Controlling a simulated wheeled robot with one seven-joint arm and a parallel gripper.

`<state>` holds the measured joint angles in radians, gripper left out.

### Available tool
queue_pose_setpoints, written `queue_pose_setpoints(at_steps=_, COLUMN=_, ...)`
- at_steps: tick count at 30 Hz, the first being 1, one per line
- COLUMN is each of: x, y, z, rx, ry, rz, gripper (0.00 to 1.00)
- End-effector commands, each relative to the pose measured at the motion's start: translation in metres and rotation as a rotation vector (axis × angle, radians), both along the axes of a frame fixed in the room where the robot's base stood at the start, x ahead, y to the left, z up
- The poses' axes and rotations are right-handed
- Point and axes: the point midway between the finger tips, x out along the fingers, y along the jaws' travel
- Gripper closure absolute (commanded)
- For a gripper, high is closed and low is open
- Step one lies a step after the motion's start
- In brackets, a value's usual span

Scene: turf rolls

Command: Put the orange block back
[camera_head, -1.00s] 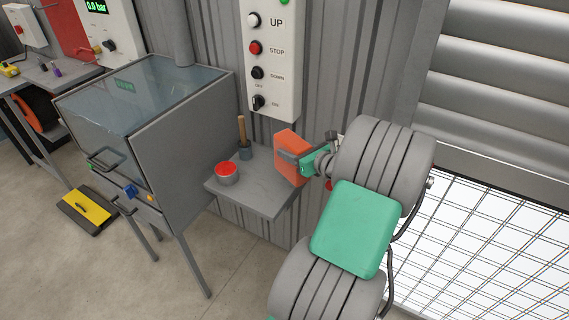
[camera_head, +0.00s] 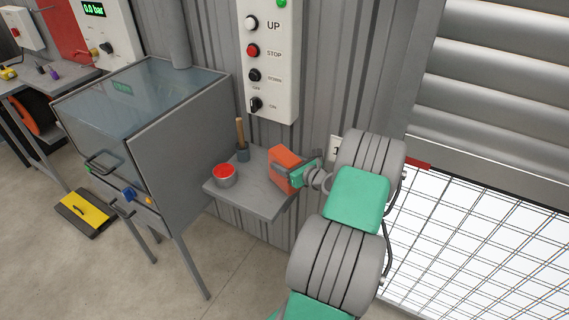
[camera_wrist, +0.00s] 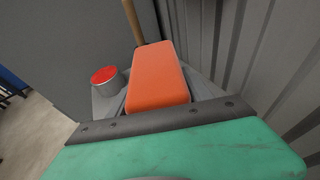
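The orange block (camera_head: 286,160) is in my gripper (camera_head: 283,169), at the right part of a small grey wall shelf (camera_head: 246,200). A dark finger lies across the block's near side. The block stands roughly upright, its lower edge close to the shelf top; I cannot tell whether it touches. In the wrist view the block (camera_wrist: 158,76) fills the middle, beyond the dark gripper bar, and the fingertips are hidden. The shelf (camera_wrist: 203,88) shows around it.
A can with a red top (camera_head: 225,177) stands at the shelf's left front. Behind it is a dark pot with a wooden handle (camera_head: 240,132). A grey cabinet with a glass top (camera_head: 145,95) is left. A control panel (camera_head: 269,60) hangs on the corrugated wall above.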

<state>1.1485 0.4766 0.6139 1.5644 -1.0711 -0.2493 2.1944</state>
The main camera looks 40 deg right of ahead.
Motion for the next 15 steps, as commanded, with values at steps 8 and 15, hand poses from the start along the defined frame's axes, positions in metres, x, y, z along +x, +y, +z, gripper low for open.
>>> queue_pose_setpoints(at_steps=8, x=0.0000, y=0.0000, z=0.0006, rx=0.000, ry=0.000, rz=0.000, gripper=0.24)
queue_pose_setpoints(at_steps=15, x=-0.0019, y=-0.0004, z=0.0049, rx=0.000, ry=0.000, rz=-0.001, gripper=0.24)
